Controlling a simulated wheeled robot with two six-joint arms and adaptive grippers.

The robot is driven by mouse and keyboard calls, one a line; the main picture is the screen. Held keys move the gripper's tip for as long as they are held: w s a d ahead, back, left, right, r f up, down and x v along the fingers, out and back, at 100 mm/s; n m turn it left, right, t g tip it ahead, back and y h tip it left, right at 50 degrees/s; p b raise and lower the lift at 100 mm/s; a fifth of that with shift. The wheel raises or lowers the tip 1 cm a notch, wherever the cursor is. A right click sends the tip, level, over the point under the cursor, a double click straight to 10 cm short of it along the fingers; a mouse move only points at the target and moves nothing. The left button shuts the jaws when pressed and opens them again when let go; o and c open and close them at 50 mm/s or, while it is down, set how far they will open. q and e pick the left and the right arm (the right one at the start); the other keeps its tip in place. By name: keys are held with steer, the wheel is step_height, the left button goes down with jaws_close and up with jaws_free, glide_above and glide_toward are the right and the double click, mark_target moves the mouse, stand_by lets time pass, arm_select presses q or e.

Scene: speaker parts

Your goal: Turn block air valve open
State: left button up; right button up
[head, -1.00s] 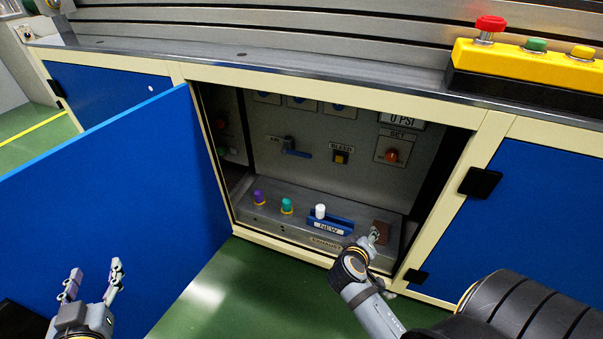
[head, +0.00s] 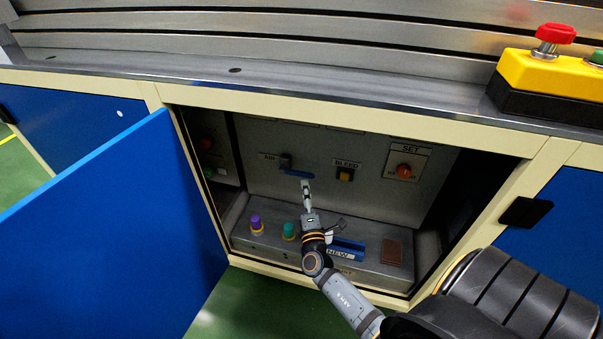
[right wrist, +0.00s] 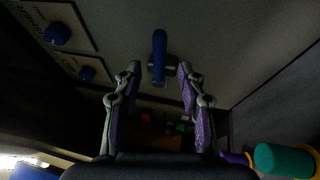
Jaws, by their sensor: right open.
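The air valve (head: 298,174) is on the back panel inside the open cabinet, beside a small label. In the right wrist view, the blue lever (right wrist: 159,50) stands beyond the fingertips, lined up with the gap between the two open fingers (right wrist: 160,76). Nothing is held, and I see no clear contact with the lever. My left gripper is out of view.
A blue door (head: 110,225) stands open at the left. Inside are a yellow bleed button (head: 345,175), a red set knob (head: 404,171), and purple (head: 256,222) and teal (head: 289,231) pegs. A blue holder (head: 349,246) and a brown block (head: 391,252) sit on the lower ledge.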

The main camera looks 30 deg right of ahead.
mark_target(303, 175)
steer(key=x, duration=0.7)
steer(key=shift+d+r, duration=0.1)
jaws_close()
